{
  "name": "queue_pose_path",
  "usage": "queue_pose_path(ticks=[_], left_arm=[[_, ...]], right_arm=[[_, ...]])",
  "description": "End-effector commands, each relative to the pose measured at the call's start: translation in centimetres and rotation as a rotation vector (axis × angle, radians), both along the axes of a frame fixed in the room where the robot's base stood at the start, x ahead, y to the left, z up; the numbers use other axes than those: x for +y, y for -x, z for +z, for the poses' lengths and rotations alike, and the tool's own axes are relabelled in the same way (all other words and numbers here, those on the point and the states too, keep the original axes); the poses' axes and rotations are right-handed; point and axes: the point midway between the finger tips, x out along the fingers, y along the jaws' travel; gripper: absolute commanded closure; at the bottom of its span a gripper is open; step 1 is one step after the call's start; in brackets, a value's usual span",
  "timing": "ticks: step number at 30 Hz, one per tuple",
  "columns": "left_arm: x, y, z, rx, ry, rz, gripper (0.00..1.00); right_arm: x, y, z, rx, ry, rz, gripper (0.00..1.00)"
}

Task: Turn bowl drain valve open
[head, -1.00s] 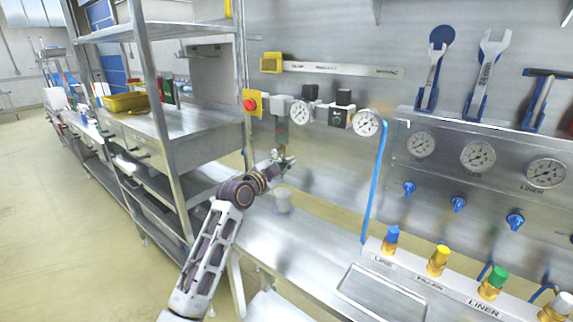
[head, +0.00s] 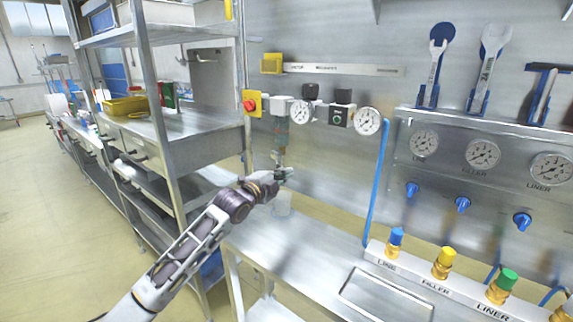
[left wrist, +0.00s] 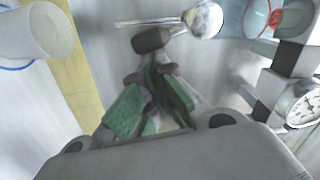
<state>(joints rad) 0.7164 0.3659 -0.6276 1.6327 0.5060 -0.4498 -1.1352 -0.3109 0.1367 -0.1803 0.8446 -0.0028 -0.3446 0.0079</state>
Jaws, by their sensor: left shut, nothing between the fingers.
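The clear filter bowl (head: 280,133) hangs below the regulator on the wall panel. In the left wrist view the bowl (left wrist: 254,18) is at the upper right, with a shiny metal drain fitting (left wrist: 204,19) at its end. A dark rounded valve handle (left wrist: 150,39) extends from this fitting. My left gripper (head: 287,174) is below the bowl, its green-padded fingers (left wrist: 153,70) shut and empty. Its tips are close to the dark handle; I cannot tell whether they touch. My right gripper is not in view.
A translucent cup (head: 283,204) stands on the steel bench (head: 300,248) just below the gripper; it also shows in the left wrist view (left wrist: 42,32). Gauges (head: 368,121) and a red stop button (head: 249,105) flank the bowl. A metal shelf rack (head: 165,130) stands left.

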Motion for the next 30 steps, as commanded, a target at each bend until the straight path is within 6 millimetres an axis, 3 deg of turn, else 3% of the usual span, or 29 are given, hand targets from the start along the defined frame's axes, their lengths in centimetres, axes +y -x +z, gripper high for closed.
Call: queue_pose_path(ticks=[15,30], left_arm=[[1.0,-0.7,-1.1,-0.142,-0.197,0.001,1.00],[1.1,-0.8,-1.2,-0.157,-0.215,0.000,1.00]], right_arm=[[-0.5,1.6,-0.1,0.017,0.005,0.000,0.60],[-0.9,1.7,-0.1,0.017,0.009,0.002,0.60]])
